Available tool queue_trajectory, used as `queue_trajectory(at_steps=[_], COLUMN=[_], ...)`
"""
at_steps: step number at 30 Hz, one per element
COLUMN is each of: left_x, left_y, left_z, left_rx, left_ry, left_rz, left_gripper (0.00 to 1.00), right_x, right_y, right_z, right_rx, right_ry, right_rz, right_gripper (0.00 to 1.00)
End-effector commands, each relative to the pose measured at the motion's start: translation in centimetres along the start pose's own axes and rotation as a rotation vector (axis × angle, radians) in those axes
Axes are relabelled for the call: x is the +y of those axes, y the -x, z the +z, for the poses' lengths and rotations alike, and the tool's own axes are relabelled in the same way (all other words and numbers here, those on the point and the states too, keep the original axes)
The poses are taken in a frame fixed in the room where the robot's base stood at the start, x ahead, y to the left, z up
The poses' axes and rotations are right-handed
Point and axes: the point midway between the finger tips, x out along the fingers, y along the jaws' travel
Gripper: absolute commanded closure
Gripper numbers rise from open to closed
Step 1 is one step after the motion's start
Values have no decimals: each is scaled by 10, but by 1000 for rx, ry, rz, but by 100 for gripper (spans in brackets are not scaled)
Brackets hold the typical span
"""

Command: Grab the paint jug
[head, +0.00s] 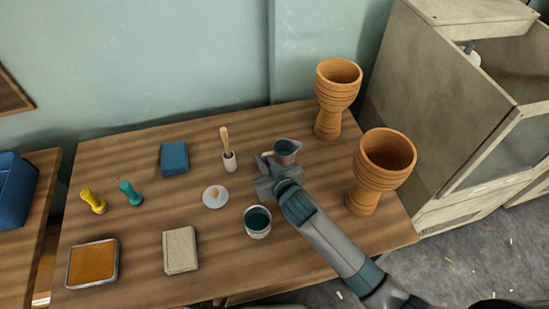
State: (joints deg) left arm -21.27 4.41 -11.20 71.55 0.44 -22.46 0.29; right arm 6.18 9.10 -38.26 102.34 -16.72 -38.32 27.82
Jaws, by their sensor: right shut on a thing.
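The paint jug (287,147) is a small grey-brown jug with a spout and teal inside. It is at the back right of the wooden table, left of the goblet drums. My right gripper (275,166) reaches it from the front and is shut on it; the fingers are partly hidden against the jug. The jug looks upright. I cannot tell whether it touches the table. My left gripper is not in view.
Two goblet drums (337,88) (384,162) stand on the table's right side. A paint-filled cup (257,221) is left of my forearm. A lid (215,197), a mortar with pestle (229,161), a blue block (174,157), and an orange tray (92,263) lie leftward.

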Motion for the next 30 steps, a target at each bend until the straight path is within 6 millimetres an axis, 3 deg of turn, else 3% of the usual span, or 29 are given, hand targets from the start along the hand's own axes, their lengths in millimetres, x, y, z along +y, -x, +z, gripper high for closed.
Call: queue_trajectory(at_steps=[14,30], left_x=[2,3], left_y=[2,2], left_z=[8,6], left_rx=[-8,0], left_ry=[1,-2], left_rz=[2,4], left_gripper=[62,62], right_x=[0,2], right_y=[3,17], right_z=[-8,-43], right_rx=[3,4], right_ry=[0,0], right_rz=[1,0], right_gripper=[100,100])
